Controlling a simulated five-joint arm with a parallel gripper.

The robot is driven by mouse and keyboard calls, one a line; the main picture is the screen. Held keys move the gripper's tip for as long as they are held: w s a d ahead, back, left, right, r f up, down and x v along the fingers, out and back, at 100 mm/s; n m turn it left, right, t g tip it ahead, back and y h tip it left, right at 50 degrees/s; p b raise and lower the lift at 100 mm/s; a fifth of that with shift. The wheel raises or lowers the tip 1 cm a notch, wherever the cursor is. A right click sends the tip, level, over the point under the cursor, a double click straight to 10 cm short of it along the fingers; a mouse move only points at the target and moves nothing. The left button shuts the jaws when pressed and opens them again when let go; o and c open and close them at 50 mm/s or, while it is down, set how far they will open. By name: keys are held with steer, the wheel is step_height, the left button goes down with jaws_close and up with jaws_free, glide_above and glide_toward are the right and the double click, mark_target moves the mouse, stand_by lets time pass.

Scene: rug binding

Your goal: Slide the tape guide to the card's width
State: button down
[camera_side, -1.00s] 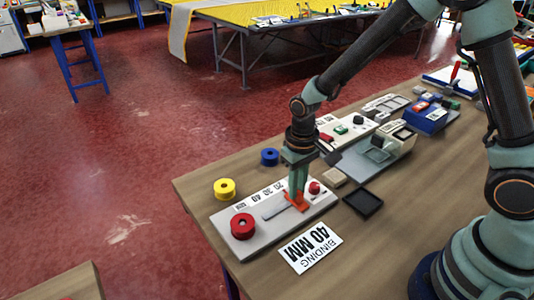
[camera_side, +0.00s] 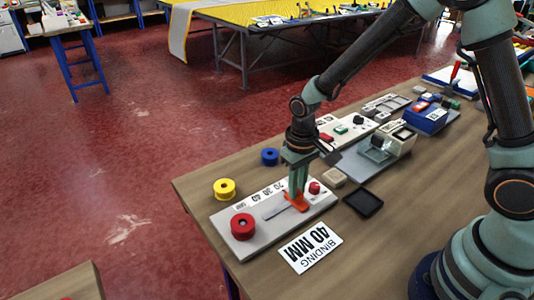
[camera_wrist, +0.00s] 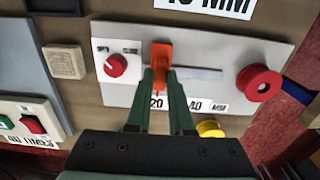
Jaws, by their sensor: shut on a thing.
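The orange tape guide (camera_wrist: 161,62) sits on the slot of the grey binding board (camera_side: 235,247), near the slot's left end in the wrist view. The guide also shows in the side view (camera_side: 297,202). My gripper (camera_wrist: 162,80) is shut on the guide from above. The printed scale shows 20 (camera_wrist: 157,102) just below the guide and 40 (camera_wrist: 195,107) farther right; the mark between them is hidden by a finger. The white card (camera_side: 311,247) on the table before the board reads BINDING 40 MM.
A red spool (camera_side: 243,226) stands on the board at the slot's other end, and a red knob (camera_side: 314,187) at the guide's end. Yellow (camera_side: 225,188) and blue (camera_side: 270,156) spools stand behind. A black tray (camera_side: 363,203) and beige block (camera_side: 334,177) lie nearby.

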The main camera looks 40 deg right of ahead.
steer(key=shift+a, duration=0.1)
steer(key=a, duration=0.7)
steer(key=shift+a, duration=0.25)
steer(key=c, duration=0.9)
jaws_free()
steer(key=shift+o, duration=0.5)
steer(key=shift+d, duration=0.1)
step_height(320, 180, up, 12)
steer(key=shift+r, duration=0.1)
